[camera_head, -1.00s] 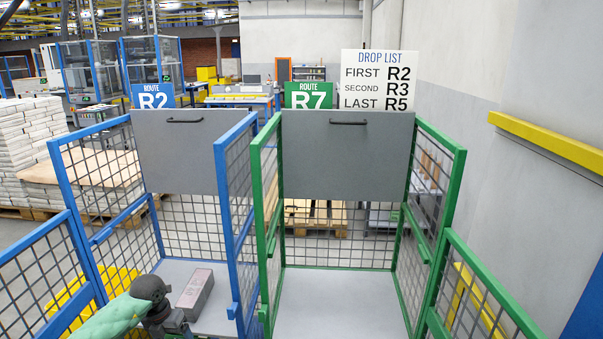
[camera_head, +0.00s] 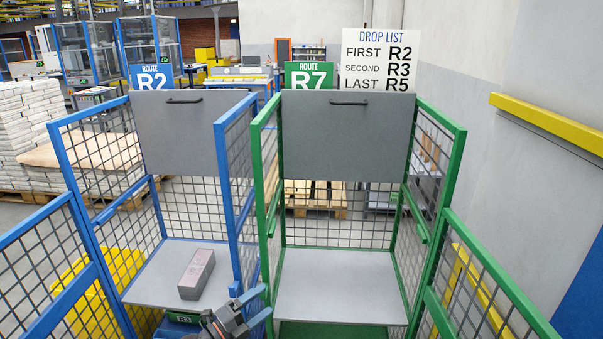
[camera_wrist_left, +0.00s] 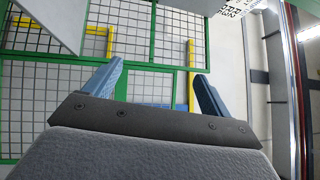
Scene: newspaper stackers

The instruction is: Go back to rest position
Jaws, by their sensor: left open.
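My left gripper (camera_head: 258,304) is low at the front of the head view, by the gap between the blue and green carts. Its two blue fingers are spread apart, with nothing between them in the left wrist view (camera_wrist_left: 160,72). A pinkish-grey newspaper bundle (camera_head: 197,273) lies alone on the shelf of the blue cart, behind and left of the gripper and apart from it. My right gripper is in neither view.
The blue cart (camera_head: 160,244) has a Route R2 sign (camera_head: 152,78). The green cart (camera_head: 340,284) has a Route R7 sign (camera_head: 309,75) and an empty shelf. A drop list board (camera_head: 380,60) stands behind. A yellow rail (camera_head: 545,122) runs along the right wall.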

